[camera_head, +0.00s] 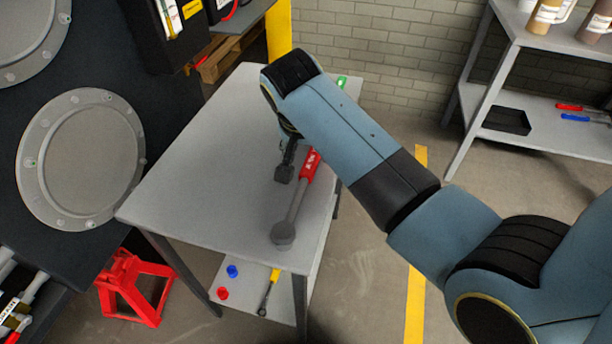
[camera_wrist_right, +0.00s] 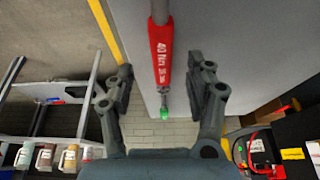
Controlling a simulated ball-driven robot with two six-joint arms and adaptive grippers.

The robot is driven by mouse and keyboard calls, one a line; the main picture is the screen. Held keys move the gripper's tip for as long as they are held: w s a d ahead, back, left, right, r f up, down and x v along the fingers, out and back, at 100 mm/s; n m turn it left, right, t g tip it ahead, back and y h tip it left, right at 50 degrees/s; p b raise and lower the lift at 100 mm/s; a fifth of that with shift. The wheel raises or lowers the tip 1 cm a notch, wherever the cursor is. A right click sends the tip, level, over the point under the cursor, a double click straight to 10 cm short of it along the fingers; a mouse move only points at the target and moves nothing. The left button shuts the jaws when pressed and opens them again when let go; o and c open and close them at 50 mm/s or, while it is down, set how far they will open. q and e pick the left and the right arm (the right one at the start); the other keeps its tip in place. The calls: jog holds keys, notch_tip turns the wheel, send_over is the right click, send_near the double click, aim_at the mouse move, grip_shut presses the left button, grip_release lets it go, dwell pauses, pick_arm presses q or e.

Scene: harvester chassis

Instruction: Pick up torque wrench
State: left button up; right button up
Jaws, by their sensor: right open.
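The torque wrench lies on the grey table, with its red handle (camera_head: 311,163) toward the back and its grey shaft and round head (camera_head: 282,234) toward the front edge. My arm hides part of the handle end in the head view. My right gripper (camera_head: 285,173) is over the table just left of the handle in that view. In the right wrist view the red handle with white lettering (camera_wrist_right: 161,50) runs between the two spread fingers of the right gripper (camera_wrist_right: 160,72), with gaps on both sides. My left gripper is not in view.
The grey table (camera_head: 215,150) is mostly clear. A green-ended item (camera_head: 342,82) lies near its back edge. Its lower shelf (camera_head: 240,297) holds small red and blue parts and a yellow-handled tool. The dark chassis (camera_head: 160,130) stands left, a shelf rack (camera_head: 545,125) right.

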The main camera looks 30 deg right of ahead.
aim_at(311, 160)
jog(key=x, duration=0.5)
jog(key=shift+w+d+f, duration=0.2)
jog(key=shift+w+f, duration=0.05)
jog(key=shift+w, duration=0.1)
grip_shut()
jog(key=shift+r, duration=0.1)
